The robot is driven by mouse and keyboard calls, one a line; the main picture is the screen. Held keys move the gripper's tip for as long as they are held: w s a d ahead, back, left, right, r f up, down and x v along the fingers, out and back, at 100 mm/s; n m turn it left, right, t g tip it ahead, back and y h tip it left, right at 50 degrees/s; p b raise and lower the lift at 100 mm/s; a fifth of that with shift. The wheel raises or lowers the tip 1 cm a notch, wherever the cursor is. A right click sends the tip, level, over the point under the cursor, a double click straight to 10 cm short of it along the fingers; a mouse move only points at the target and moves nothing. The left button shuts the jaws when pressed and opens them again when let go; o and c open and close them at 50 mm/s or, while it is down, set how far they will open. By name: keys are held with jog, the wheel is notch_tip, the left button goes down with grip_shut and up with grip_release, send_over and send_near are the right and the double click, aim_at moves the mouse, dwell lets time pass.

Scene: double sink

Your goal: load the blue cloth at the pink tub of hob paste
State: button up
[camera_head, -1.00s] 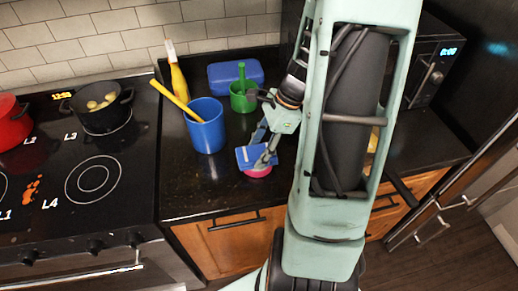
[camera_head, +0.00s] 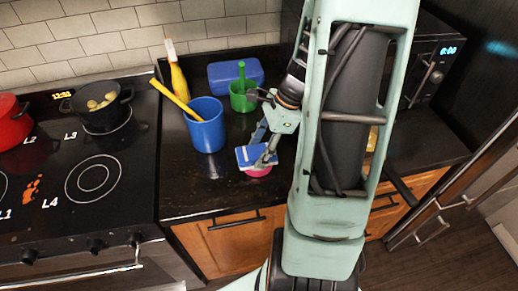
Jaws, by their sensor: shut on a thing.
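My gripper (camera_head: 266,160) is shut on the blue cloth (camera_head: 247,155), a folded flat pad. The cloth is over the pink tub of hob paste (camera_head: 258,171). Only the front rim and side of the tub show below the cloth and fingers; its top is mostly hidden. I cannot tell whether the cloth touches the paste or is a little above it. The tub stands on the dark counter, right of the blue bucket.
A blue bucket (camera_head: 206,130) with a yellow handle in it stands left of my gripper. A green cup (camera_head: 243,97), a blue box (camera_head: 235,75) and a yellow bottle (camera_head: 179,82) are behind. The hob (camera_head: 80,180) has an orange spill (camera_head: 33,189), a pot (camera_head: 101,108) and a red pot (camera_head: 14,125).

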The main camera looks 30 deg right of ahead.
aim_at(259, 152)
notch_tip(259, 152, up, 7)
jog(key=p, duration=0.6)
dwell(0.3)
jog(key=shift+s+f, duration=0.1)
dwell(0.7)
